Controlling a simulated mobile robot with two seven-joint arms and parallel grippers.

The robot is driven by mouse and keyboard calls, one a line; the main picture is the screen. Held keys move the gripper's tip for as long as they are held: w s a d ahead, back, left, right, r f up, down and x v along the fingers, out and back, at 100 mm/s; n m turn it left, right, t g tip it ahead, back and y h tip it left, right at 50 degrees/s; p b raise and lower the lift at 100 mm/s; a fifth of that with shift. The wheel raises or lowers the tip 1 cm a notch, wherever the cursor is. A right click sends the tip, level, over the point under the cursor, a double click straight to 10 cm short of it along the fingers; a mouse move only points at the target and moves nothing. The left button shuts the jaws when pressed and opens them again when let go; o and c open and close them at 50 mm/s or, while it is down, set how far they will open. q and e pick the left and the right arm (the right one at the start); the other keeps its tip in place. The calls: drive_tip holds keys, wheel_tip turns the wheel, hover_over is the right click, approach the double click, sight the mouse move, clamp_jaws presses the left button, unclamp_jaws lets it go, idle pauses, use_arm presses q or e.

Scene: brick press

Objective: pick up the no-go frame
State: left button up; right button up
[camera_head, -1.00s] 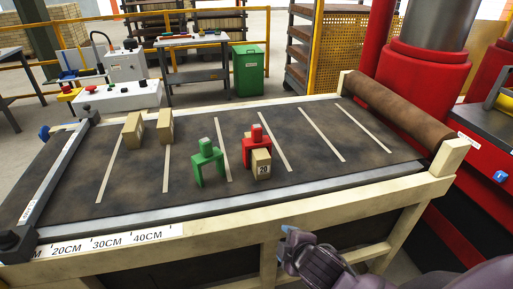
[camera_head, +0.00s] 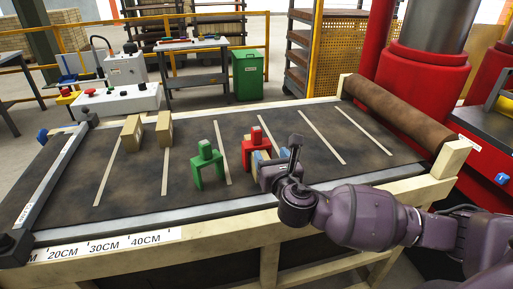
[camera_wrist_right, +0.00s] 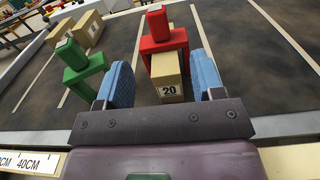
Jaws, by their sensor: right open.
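A red U-shaped frame (camera_head: 251,141) with a knob on top, which I take as the no-go frame, stands on the dark belt. It also shows in the right wrist view (camera_wrist_right: 163,40). A tan block marked 20 (camera_wrist_right: 168,83) sits at its opening, with its near end sticking out toward me. A similar green frame (camera_head: 207,168) stands upright to its left. My right gripper (camera_head: 265,161) is open on the near side of the red frame. In the right wrist view its blue fingers (camera_wrist_right: 161,66) lie either side of the block, apart from the red knob. My left gripper is out of view.
Two tan blocks (camera_head: 132,132) stand at the belt's left. A pale wooden rail (camera_head: 215,228) with a centimetre scale (camera_head: 105,245) edges the near side. A brown roller (camera_head: 395,112) and red press columns (camera_head: 425,85) bound the right. The belt's right half is clear.

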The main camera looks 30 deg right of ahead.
sight(258, 133)
drive_tip(key=shift+n, duration=0.3)
drive_tip(key=x, duration=1.1)
drive_tip(key=shift+w+a+r, duration=0.1)
drive_tip(key=shift+a+r, duration=0.1)
drive_tip(key=shift+a, duration=0.05)
drive_tip(key=shift+c, duration=0.2)
clamp_jaws()
